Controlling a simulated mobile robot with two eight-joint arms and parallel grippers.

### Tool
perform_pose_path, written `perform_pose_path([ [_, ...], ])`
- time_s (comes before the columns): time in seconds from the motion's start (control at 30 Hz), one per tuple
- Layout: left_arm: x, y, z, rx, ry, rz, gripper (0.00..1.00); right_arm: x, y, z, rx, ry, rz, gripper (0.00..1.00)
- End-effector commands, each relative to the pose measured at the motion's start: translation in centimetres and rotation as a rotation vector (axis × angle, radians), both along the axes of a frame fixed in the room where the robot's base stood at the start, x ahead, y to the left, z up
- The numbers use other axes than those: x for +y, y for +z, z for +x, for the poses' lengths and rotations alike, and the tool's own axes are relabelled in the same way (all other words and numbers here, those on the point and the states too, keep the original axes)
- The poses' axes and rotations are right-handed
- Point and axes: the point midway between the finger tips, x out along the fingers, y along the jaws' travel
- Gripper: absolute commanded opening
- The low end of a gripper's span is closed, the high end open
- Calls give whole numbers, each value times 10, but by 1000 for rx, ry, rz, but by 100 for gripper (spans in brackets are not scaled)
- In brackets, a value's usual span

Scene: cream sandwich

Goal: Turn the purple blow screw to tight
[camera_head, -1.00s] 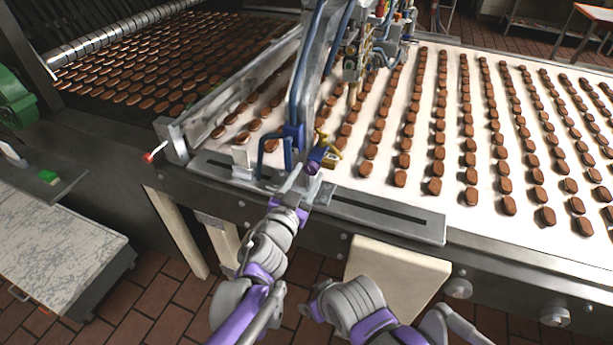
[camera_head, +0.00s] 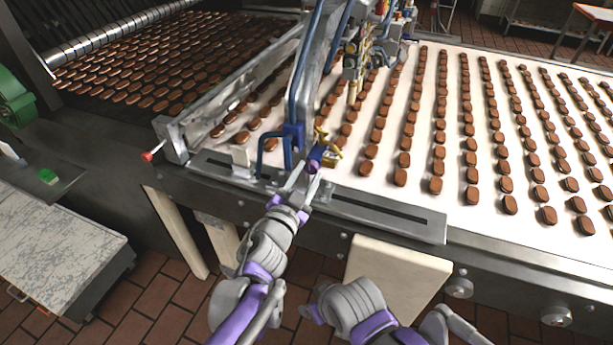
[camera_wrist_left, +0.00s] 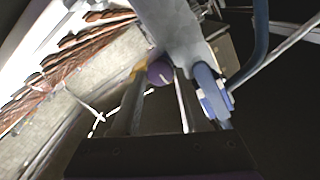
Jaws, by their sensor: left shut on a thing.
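The purple blow screw (camera_head: 314,167) is a small purple knob beside the blue bracket, at the near edge of the white belt. In the left wrist view its round purple end (camera_wrist_left: 160,73) sits between my two finger tips. My left gripper (camera_head: 308,173) reaches up to it from below and is shut on it, with one finger on each side. The fingers also show in the left wrist view (camera_wrist_left: 159,82). The contact itself is partly hidden. My right arm shows at the bottom, but its gripper is out of view.
A blue bracket (camera_head: 293,136) and a yellow fitting (camera_head: 331,158) stand close to the screw. A slotted metal rail (camera_head: 385,212) runs along the machine's near edge. The white belt (camera_head: 424,150) carries rows of brown biscuits. A red-tipped lever (camera_head: 147,157) sticks out at left.

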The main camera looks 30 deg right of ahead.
Motion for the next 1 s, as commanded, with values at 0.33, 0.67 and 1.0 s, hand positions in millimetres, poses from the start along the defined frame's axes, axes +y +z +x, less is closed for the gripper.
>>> perform_pose_path([
  [0.33, 0, -1, 0, -249, 1, 215, 0, 0, -4, -1, 2, 0, 0, 74],
  [0.67, 0, -1, 0, -488, 1, 419, 0, 0, -3, -1, 1, 0, 0, 74],
  [1.0, 0, -1, 0, -734, 1, 628, 0, 0, 3, 1, -1, 0, 0, 74],
])
